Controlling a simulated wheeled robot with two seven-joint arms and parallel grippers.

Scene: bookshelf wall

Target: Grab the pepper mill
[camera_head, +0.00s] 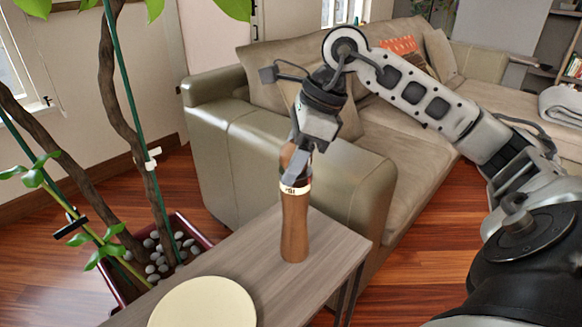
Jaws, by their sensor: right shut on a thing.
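The pepper mill (295,228) is a tall brown wooden piece with a pale metal band near its top. It stands upright on the grey wooden side table (335,247), near the table's far end. My right gripper (297,170) comes down from above and is shut on the upper part of the mill, just above the band. The fingers partly hide the mill's top. My left gripper is not in view.
A round cream plate (203,304) lies on the near part of the table. A beige sofa (240,160) stands right behind the table. A potted plant (122,110) with thick stems and grey pebbles stands at the left. Wooden floor (410,250) is open at the right.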

